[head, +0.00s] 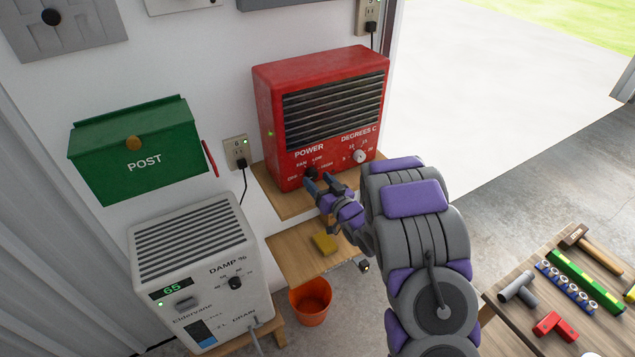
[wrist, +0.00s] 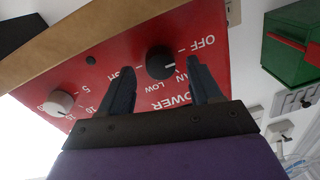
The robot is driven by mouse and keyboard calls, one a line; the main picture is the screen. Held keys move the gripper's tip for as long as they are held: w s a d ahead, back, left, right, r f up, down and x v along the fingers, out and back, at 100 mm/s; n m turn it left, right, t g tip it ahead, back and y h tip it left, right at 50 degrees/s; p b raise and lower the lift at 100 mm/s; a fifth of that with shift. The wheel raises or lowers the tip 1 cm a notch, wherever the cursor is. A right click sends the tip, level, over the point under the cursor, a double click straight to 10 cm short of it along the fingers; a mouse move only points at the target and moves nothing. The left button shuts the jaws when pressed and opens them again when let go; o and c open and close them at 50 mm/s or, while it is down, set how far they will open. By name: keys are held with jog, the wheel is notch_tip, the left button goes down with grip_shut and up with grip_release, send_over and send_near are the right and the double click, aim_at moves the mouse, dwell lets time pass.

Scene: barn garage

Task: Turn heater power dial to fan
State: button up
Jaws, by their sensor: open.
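The red heater (head: 282,110) stands on a wooden shelf against the wall, with vents above its labelled dials. Its black POWER dial (head: 311,173) is at the lower left of the front, partly hidden by my gripper (head: 322,182). In the wrist view, upside down, the black dial (wrist: 160,62) appears between the two dark fingers of my gripper (wrist: 158,66), which are open, with visible gaps. Contact with the dial is not visible.
The pale DEGREES C dial (head: 360,156) is to the right of the POWER dial. A green post box (head: 137,150) and a grey dehumidifier (head: 200,265) are at left. A tool table (head: 510,315) is at right.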

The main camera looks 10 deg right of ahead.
jog(key=shift+w+a, duration=0.2)
jog(key=shift+w, duration=0.35)
jog(key=c, duration=1)
jog(key=shift+c, duration=0.2)
